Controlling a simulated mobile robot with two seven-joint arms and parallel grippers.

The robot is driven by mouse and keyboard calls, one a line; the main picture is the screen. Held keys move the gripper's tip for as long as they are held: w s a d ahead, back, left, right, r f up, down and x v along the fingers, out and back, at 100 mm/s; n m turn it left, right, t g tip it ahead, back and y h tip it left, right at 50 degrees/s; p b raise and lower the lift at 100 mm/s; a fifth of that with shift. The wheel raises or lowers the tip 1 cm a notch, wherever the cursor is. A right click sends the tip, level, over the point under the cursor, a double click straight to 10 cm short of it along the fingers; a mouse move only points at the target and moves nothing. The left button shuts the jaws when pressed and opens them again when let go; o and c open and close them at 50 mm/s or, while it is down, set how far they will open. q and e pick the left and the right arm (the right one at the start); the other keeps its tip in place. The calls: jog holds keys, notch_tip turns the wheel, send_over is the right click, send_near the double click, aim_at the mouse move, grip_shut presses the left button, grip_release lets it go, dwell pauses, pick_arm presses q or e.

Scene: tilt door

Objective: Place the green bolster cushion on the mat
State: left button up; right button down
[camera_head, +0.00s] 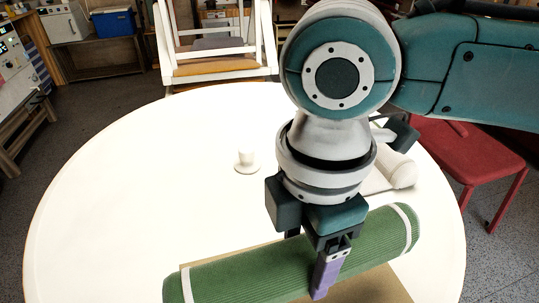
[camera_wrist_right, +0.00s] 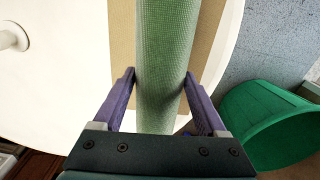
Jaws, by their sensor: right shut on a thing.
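The green bolster cushion (camera_head: 240,274) lies lengthwise across the lower part of the head view, with a white band near its right end. My right gripper (camera_head: 312,262) comes down on it from above and is shut on it near its middle, a purple finger on each side. The cushion (camera_wrist_right: 165,45) runs between the fingers in the wrist view. The brown mat (camera_head: 372,288) shows beneath it on the table, and on both sides of it in the wrist view (camera_wrist_right: 122,45). I cannot tell whether the cushion touches the mat. My left gripper is not in view.
The round white table (camera_head: 110,190) has much free room on the left. A small white cup on a saucer (camera_head: 247,161) stands behind the cushion. A white rounded object (camera_head: 399,171) is partly hidden by my arm. A red chair (camera_head: 465,150) and a green bin (camera_wrist_right: 270,125) stand beside the table.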

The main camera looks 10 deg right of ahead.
jog(key=shift+r+p, duration=0.15)
jog(key=shift+p, duration=0.3)
notch_tip(320, 180, down, 6)
jog(key=b, duration=0.3)
jog(key=shift+r, duration=0.2)
jog(key=shift+f+b, duration=0.75)
jog(key=shift+f, duration=0.6)
jog(key=shift+f, duration=0.25)
grip_release()
notch_tip(320, 180, up, 10)
jog(key=p, duration=0.3)
